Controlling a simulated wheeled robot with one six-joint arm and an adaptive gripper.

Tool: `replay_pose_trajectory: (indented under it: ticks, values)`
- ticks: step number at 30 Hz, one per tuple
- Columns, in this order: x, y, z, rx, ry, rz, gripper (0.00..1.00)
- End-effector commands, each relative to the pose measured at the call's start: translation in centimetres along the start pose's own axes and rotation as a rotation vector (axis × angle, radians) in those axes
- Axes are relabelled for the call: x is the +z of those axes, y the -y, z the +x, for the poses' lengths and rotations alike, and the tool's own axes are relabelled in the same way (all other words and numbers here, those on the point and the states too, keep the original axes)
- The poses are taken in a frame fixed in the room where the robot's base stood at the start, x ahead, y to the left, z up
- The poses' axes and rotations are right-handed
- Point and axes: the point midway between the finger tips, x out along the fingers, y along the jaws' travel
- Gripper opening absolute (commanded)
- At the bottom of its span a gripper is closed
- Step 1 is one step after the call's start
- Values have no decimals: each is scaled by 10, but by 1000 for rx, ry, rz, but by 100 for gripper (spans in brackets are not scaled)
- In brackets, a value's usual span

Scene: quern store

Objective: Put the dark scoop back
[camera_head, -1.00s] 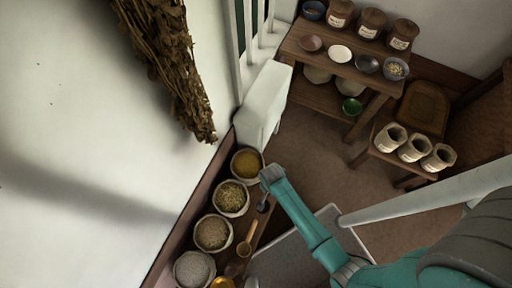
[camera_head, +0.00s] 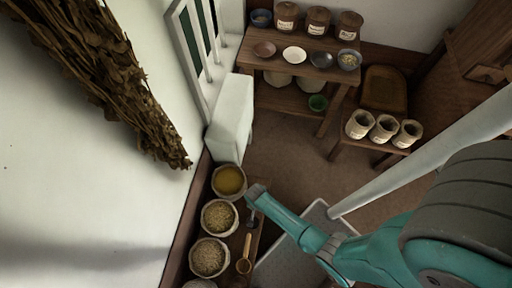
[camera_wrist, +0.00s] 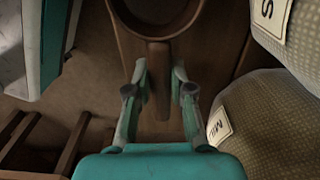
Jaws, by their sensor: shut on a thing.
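A dark brown scoop (camera_wrist: 158,90) is in the wrist view, its handle pointing down the picture and its round bowl cut off at the top edge. My gripper (camera_wrist: 158,88) is shut on the handle, one teal finger on each side. In the head view my gripper (camera_head: 252,216) is beside the sacks, over the narrow wooden bench (camera_head: 238,238). The held scoop is mostly hidden there by the gripper. A lighter wooden scoop (camera_head: 244,264) lies on the bench below my gripper in the picture.
Open sacks line the wall left of my gripper: yellow (camera_head: 228,180), greenish (camera_head: 218,216) and tan (camera_head: 209,257). Labelled sacks (camera_wrist: 270,115) crowd the wrist view's right. A shelf table (camera_head: 290,82) with bowls and jars stands behind. Three pale pots (camera_head: 384,128) stand on a bench at right.

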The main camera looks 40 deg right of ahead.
Motion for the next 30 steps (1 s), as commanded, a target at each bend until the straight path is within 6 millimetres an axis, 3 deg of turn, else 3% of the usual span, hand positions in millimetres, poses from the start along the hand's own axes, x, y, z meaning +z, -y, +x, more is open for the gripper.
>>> replay_pose_trajectory:
  ticks: [12,13,15,25,30]
  values:
    - [0,0,5,1,1,0,0]
    - [0,0,4,1,0,0,29]
    - [0,0,4,1,0,0,46]
    - [0,0,3,0,0,0,47]
    - [0,0,-7,-1,-1,0,47]
